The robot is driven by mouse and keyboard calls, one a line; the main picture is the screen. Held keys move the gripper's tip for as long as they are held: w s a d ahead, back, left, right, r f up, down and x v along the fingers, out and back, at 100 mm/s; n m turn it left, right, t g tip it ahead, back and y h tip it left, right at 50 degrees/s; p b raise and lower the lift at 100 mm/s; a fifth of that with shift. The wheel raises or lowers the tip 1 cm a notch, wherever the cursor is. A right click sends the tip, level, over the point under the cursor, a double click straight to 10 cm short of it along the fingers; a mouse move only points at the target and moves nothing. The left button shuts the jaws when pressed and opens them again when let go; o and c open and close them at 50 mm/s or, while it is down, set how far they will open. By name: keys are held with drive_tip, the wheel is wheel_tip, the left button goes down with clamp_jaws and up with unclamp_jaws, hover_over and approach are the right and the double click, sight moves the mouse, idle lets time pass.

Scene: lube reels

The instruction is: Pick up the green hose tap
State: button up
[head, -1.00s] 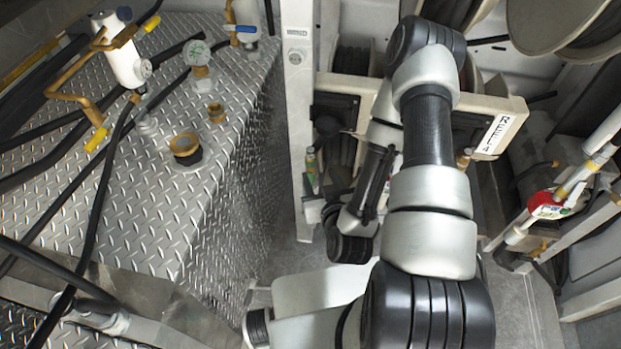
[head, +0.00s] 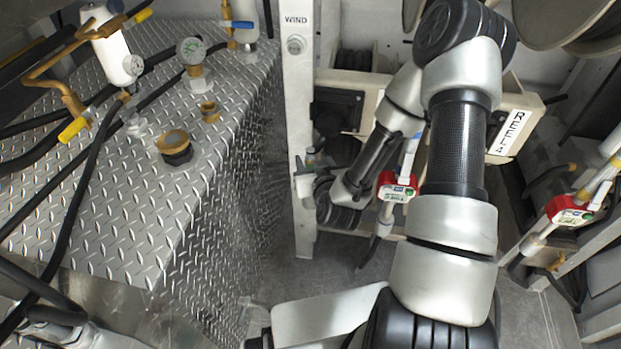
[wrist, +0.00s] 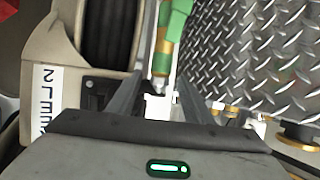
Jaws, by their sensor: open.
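The green hose tap (wrist: 172,35) shows in the wrist view as a green body with a brass-coloured collar, near the top centre. My gripper (wrist: 160,80) is open, with its two dark fingers pointing up the picture toward the tap's lower end. The tap appears to be ahead of or between the fingertips; I cannot tell the exact gap, and no grip shows. In the head view, the tap is too small and hidden beside the white post to make out clearly.
A diamond-plate box (head: 110,235) stands left of the arm, and a white post (head: 299,120) rises beside it. A reel with dark hose (wrist: 110,35) is left of the fingers. Red-bodied taps (head: 398,187) (head: 568,209) hang further right.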

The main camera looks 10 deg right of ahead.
drive_tip(key=shift+x, duration=1.5)
clamp_jaws()
drive_tip(key=shift+r, duration=0.1)
wheel_tip(320, 180, up, 10)
drive_tip(key=shift+f+p, duration=0.1)
drive_tip(key=shift+p, duration=0.9)
